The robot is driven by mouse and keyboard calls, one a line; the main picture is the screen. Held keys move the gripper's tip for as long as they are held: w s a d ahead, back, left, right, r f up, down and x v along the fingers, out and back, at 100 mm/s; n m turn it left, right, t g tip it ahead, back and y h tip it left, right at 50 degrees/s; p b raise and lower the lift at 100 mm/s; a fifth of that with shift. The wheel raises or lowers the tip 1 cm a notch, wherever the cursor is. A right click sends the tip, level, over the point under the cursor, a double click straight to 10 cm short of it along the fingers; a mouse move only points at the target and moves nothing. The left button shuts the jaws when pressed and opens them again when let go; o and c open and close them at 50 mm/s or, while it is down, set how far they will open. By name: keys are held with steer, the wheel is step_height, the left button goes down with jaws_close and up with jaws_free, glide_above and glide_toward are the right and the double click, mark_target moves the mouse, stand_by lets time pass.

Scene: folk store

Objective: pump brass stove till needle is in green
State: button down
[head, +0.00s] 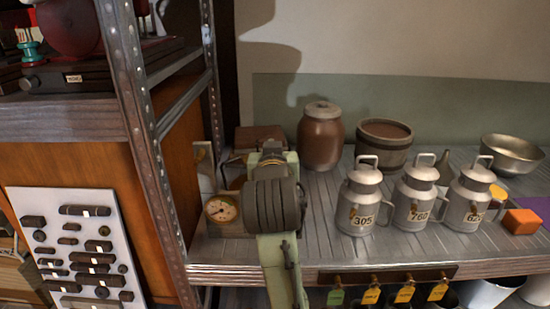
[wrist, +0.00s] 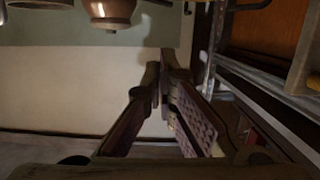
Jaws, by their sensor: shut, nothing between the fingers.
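A round dial gauge (head: 221,208) with a pale face and brassy rim stands near the left end of the metal counter in the head view. Its needle and any green band are too small to read. The stove's body cannot be made out; my arm covers the area just right of the gauge. My gripper (wrist: 161,70) shows in the wrist view with its dark fingers together and nothing between them. It is not clearly visible in the head view, behind my arm. No gauge or stove is recognizable in the wrist view.
Several grey milk cans, including one marked 305 (head: 360,201), stand right of my arm. Behind are a brown jar (head: 321,140), a wooden tub (head: 383,145) and a metal bowl (head: 511,155). A riveted shelf post (head: 151,150) rises close at left. An orange block (head: 521,221) lies far right.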

steer(key=w+f+p, duration=0.1)
steer(key=w+f, duration=0.4)
steer(key=w, duration=0.1)
steer(key=shift+w+d+f, duration=0.1)
steer(key=shift+f, duration=0.05)
